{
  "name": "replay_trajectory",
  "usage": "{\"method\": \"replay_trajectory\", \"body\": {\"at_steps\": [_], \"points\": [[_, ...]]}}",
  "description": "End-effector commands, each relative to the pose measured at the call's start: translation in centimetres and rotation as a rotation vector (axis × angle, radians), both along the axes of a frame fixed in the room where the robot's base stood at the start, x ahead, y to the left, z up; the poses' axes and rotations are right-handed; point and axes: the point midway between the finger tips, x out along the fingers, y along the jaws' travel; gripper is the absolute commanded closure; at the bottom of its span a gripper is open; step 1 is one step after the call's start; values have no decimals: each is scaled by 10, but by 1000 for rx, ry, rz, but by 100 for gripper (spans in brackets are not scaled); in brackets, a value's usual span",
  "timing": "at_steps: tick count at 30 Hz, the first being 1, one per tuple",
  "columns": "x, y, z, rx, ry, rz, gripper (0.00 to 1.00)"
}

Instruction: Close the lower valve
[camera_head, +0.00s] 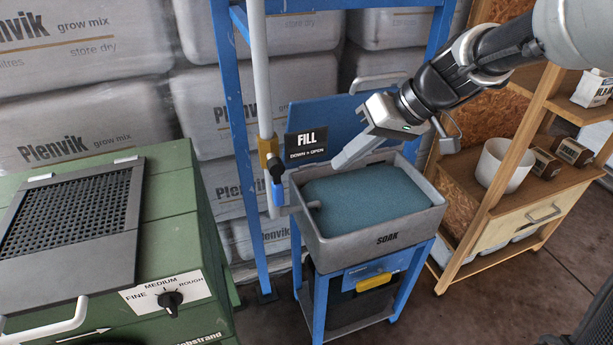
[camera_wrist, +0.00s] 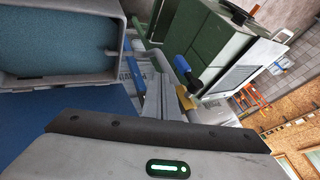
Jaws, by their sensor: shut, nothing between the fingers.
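A valve (camera_head: 275,172) with a blue handle sits on the upright grey pipe beside a brass fitting. Its handle points down, next to a "FILL, DOWN = OPEN" sign (camera_head: 306,146). The blue handle (camera_wrist: 183,68) also shows in the wrist view, beyond my fingers. I see only this one valve clearly and cannot tell if it is the lower one. My gripper (camera_head: 338,166) is shut and empty. It is above the back left part of the soak basin, right of the valve and apart from it.
The grey "SOAK" basin (camera_head: 398,236), holding blue-green water, stands on a blue frame. A green machine (camera_head: 172,215) with a grate and dial is at the left. A wooden shelf (camera_head: 515,195) is at the right. Stacked grey bags (camera_head: 90,90) fill the back.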

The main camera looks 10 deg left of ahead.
Motion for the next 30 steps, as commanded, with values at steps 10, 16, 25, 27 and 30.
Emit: {"method": "replay_trajectory", "body": {"at_steps": [10,16,25,27,30], "points": [[2,31,-42,-1,6,4,100],[6,57,-76,1,4,3,100],[-11,89,-79,-1,1,3,100],[-13,92,-79,-1,1,0,100],[-14,93,-79,-1,1,-1,100]]}}
